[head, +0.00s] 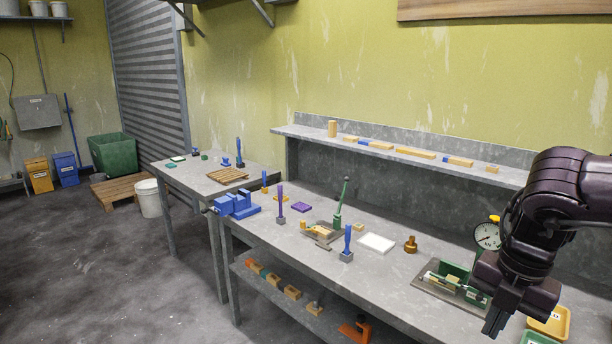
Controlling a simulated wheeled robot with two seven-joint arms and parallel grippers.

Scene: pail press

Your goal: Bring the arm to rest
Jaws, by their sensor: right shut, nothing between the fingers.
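My right arm comes in from the right edge of the head view. Its right gripper (492,322) hangs fingers down over the front right part of the workbench (385,273). The gripper is shut and I see nothing held in it. It partly hides a grey tray with a green and white device (448,279) beside it. My left gripper is not in view.
A dial gauge (487,236) stands close behind my right arm. A yellow bin (548,321) sits right of the gripper. A brass part (411,245), white pad (377,243), blue-handled tool (347,243) and blue vise (237,204) stand farther left. A raised shelf (300,131) runs behind.

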